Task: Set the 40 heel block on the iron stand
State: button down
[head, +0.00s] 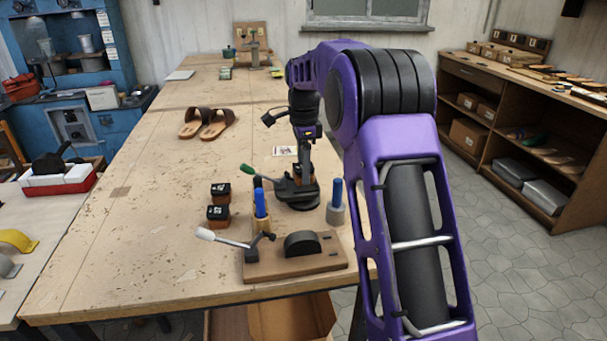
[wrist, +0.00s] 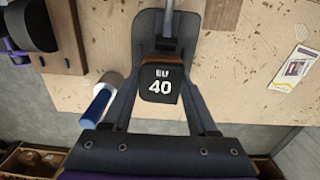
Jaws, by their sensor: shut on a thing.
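My fingers hide the block's sides.
Two similar dark-topped blocks (head: 219,215) stand left of the stand. A wooden board (head: 262,272) with a white-tipped lever lies in front. Sandals (head: 206,124) lie farther back; the table's left is clear.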

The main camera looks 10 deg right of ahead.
jog(key=shift+f, duration=0.7)
jog(key=shift+f, duration=0.15)
jog(key=shift+c, duration=0.9)
grip_release()
notch_tip(320, 180, up, 12)
jog(key=p, duration=0.2)
